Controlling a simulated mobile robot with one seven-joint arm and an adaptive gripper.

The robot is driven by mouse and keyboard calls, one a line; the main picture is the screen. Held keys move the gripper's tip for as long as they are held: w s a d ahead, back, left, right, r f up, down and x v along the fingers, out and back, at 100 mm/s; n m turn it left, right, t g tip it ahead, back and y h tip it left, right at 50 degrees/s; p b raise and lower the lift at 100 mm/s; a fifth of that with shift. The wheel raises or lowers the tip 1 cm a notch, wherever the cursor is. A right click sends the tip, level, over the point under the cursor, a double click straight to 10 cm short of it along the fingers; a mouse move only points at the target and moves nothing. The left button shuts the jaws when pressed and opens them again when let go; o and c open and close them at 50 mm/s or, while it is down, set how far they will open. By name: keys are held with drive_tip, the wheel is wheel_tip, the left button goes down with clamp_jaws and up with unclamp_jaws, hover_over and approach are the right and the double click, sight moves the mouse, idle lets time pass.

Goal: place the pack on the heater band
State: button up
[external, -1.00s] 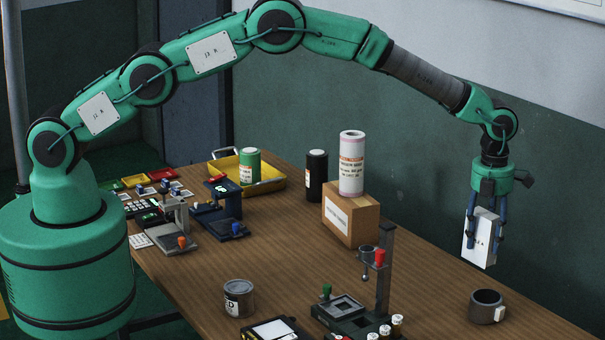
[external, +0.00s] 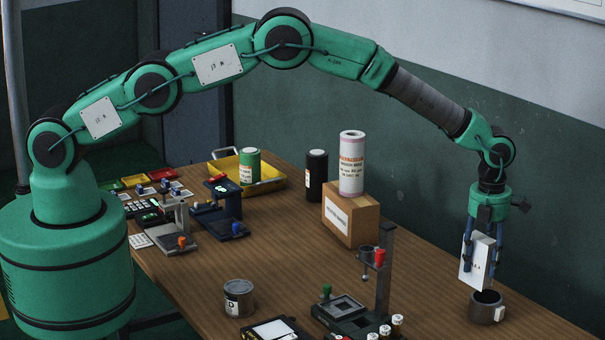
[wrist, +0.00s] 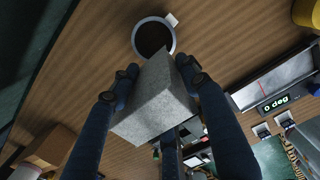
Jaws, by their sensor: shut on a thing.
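The pack is a white upright box (external: 476,263) with small dark print, held between the blue fingers of my gripper (external: 482,252). In the wrist view the pack (wrist: 152,105) shows as a grey-white block between the fingers. The heater band, which I take to be the dark grey ring with a small white block on its side (external: 487,314), stands on the table below my gripper. In the wrist view the ring (wrist: 172,45) lies just beyond the pack, with a dark opening. The pack's lower end is close above the ring; I cannot tell if they touch.
A dark press stand (external: 385,270) with a red knob is left of the ring. A cardboard box (external: 350,217) bearing a white roll (external: 352,165) stands farther back. A grey can (external: 238,299) is at the front. Bare wooden table surrounds the ring.

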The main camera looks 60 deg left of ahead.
sight(485, 240)
drive_tip(key=shift+f, duration=1.8)
drive_tip(key=shift+f, duration=0.15)
drive_tip(key=o, duration=1.4)
drive_tip(key=shift+r, duration=6.1)
drive_tip(key=shift+r, duration=0.1)
